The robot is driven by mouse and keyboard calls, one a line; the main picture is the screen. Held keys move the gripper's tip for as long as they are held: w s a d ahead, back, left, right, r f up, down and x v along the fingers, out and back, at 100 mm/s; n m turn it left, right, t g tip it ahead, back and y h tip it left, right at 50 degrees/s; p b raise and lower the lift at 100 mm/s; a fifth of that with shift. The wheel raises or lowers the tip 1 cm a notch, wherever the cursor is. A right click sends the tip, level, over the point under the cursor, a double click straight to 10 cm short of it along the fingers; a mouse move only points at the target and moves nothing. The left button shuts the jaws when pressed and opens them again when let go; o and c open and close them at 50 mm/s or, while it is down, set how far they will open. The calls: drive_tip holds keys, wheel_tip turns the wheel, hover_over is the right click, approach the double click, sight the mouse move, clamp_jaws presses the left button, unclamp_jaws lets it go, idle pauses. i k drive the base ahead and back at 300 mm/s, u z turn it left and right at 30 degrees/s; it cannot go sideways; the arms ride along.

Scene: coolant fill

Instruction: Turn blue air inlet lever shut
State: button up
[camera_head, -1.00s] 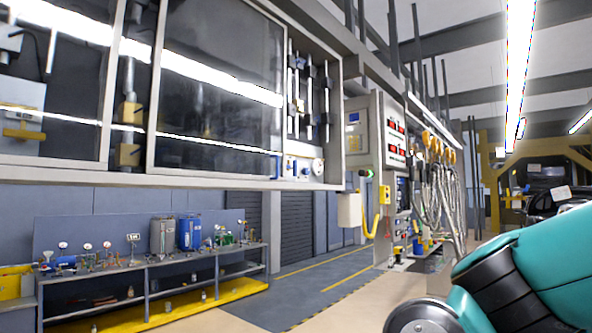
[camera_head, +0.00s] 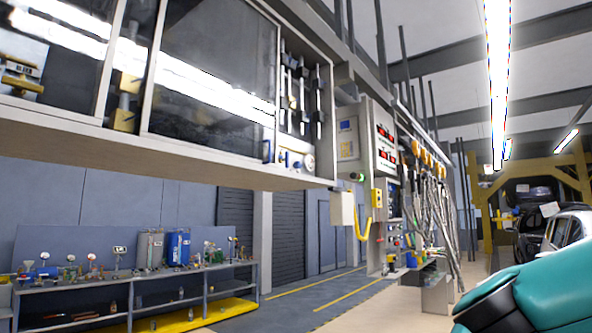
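I cannot make out a blue air inlet lever for certain. Small blue parts and a round gauge (camera_head: 309,162) sit at the lower right corner of the glass-fronted cabinet (camera_head: 210,80). A workbench (camera_head: 150,282) at the lower left carries small fittings, gauges, a grey canister (camera_head: 150,249) and a blue canister (camera_head: 178,248); its fittings are too small to tell apart. Part of my teal arm shows at the lower right. My gripper is outside the view.
A control panel (camera_head: 384,153) with red displays and hanging hoses stands right of the cabinet. A white box (camera_head: 342,208) and a yellow hose (camera_head: 362,222) hang below. Open floor (camera_head: 345,292) runs past the bench. A car (camera_head: 570,232) stands at the far right.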

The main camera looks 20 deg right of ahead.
sight(286, 159)
drive_tip(key=z, duration=0.35)
drive_tip(key=i, duration=1.6)
drive_tip(key=z, duration=0.35)
